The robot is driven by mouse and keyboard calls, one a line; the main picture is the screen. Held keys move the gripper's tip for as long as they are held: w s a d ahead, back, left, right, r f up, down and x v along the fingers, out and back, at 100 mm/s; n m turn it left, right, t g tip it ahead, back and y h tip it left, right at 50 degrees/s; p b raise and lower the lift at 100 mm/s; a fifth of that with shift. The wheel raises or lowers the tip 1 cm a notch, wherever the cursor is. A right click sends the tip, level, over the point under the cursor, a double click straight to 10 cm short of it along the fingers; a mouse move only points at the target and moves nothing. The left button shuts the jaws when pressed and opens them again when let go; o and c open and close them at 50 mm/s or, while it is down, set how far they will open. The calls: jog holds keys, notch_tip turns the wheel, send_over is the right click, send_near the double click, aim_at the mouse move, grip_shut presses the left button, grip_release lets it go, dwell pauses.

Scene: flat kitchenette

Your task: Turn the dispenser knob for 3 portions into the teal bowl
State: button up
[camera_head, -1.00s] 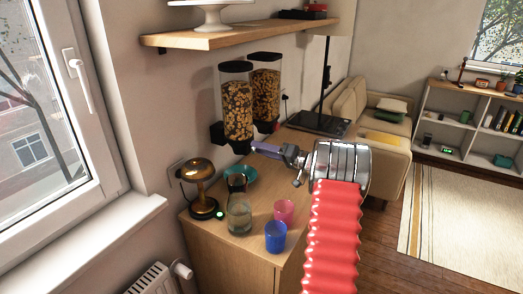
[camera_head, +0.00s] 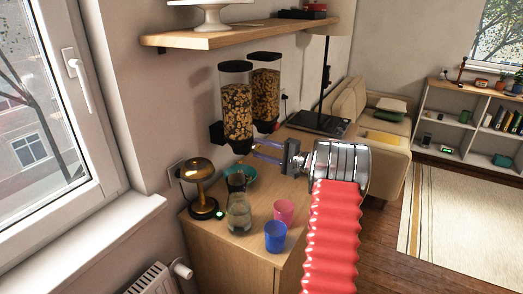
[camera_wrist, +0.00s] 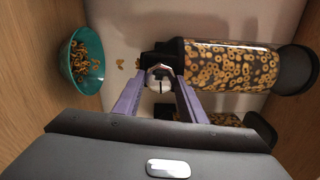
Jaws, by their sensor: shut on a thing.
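The near cereal dispenser (camera_head: 237,108) is mounted on the wall, filled with ring-shaped cereal; it also shows in the wrist view (camera_wrist: 230,64). Its pale knob (camera_wrist: 160,75) sits between the purple fingers of my gripper (camera_wrist: 160,82) in the wrist view. My gripper (camera_head: 256,149) is shut on the knob at the dispenser's lower front. The teal bowl (camera_wrist: 68,62) holds some cereal rings in the wrist view. In the head view the bowl (camera_head: 247,173) stands on the cabinet below the dispenser, partly hidden by the carafe.
A second dispenser (camera_head: 266,87) hangs beside the first. A glass carafe (camera_head: 238,212), a pink cup (camera_head: 284,211), a blue cup (camera_head: 275,237) and a brass lamp (camera_head: 201,185) stand on the cabinet (camera_head: 228,257).

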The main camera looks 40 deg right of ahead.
jog(key=shift+d+f, duration=0.15)
jog(key=shift+d, duration=0.05)
jog(key=o, duration=1.1)
jog(key=shift+a, duration=0.1)
jog(key=shift+c, duration=0.2)
jog(key=v, duration=1.4)
jog(key=shift+a, duration=0.1)
